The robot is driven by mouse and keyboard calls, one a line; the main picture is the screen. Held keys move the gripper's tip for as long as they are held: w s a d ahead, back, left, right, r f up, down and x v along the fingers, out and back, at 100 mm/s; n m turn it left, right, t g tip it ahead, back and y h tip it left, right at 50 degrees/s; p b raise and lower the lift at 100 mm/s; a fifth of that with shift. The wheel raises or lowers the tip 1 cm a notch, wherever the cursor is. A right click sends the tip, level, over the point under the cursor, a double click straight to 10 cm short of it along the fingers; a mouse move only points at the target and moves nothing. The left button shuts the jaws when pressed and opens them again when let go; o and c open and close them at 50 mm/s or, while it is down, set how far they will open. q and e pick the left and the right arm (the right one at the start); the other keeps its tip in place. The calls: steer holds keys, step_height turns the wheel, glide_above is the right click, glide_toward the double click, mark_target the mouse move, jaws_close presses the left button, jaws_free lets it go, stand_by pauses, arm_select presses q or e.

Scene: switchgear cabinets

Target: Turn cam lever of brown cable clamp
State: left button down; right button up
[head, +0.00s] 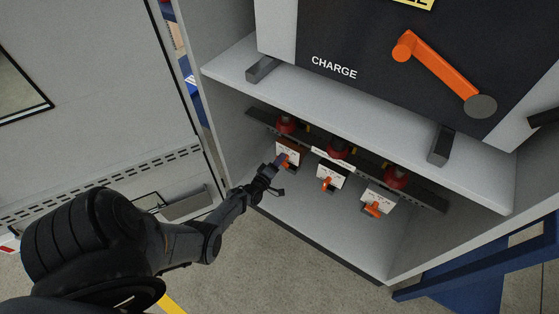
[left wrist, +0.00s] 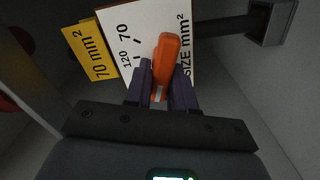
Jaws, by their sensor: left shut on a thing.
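The brown cable clamp (head: 289,147) is the leftmost of three clamps on a rail in the cabinet's lower compartment. Its white scale plate (left wrist: 138,30) fills the upper part of the left wrist view, with "70", "120" and "SIZE mm²" readable. Its orange cam lever (left wrist: 168,55) lies across the plate, pointing up and slightly right in that view. My left gripper (head: 278,165) reaches in from the left, and its two fingers (left wrist: 160,92) are shut on the lever's near end. The lever's gripped part is partly hidden. My right gripper is not in view.
A black-marked clamp (head: 331,172) and a pale clamp (head: 379,199), each with an orange lever, sit to the right. A grey shelf (head: 360,125) is above. A yellow "70 mm²" tag (left wrist: 92,50) is beside the plate. The compartment floor (head: 310,213) is clear.

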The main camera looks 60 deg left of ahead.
arm_select(q)
steer(key=shift+f+n, duration=0.1)
steer(key=shift+n, duration=0.4)
steer(key=c, duration=1)
jaws_free()
steer(key=shift+c, duration=0.2)
steer(key=shift+s, duration=0.1)
steer(key=shift+s+d, duration=0.15)
steer(key=shift+s, duration=0.05)
steer(key=p+v, duration=0.5)
steer(key=v, duration=0.5)
steer(key=shift+s, duration=0.15)
